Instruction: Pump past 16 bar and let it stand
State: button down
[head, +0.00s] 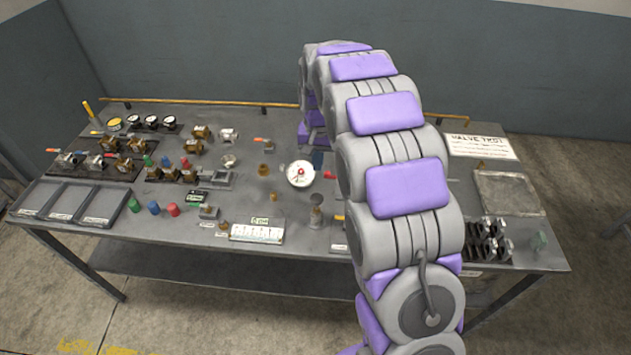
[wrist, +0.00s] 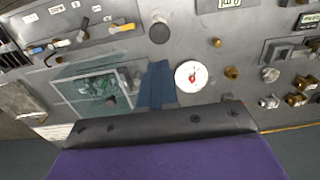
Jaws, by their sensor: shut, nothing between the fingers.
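A white round dial gauge (head: 299,174) with a red centre stands near the middle of the bench; it also shows in the wrist view (wrist: 191,76). Its reading is too small to tell. A grey round-topped knob on a post (head: 316,200) stands in front of it and shows from above in the wrist view (wrist: 159,32); whether it is the pump handle I cannot tell. My gripper (wrist: 158,66) shows as dark blue fingers, shut and empty, pointing down beside the gauge. In the head view my gripper (head: 318,158) is partly hidden behind my arm.
The grey bench (head: 330,120) carries many fittings, valves and small gauges on the left. Empty trays (head: 70,202) lie at the left front. My arm covers the right middle.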

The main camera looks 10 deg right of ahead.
aim_at(318, 198)
notch_tip(318, 198, up, 2)
jog(key=p, duration=0.4)
jog(key=shift+r, duration=0.2)
jog(key=shift+f, duration=0.2)
notch_tip(318, 198, down, 14)
jog(key=shift+r, duration=0.1)
dwell(0.4)
notch_tip(318, 198, down, 3)
jog(key=shift+s+f+b, duration=0.1)
jog(key=shift+f+b, duration=0.1)
jog(key=shift+b, duration=0.1)
jog(key=shift+s+f, duration=0.15)
jog(key=shift+f, duration=0.05)
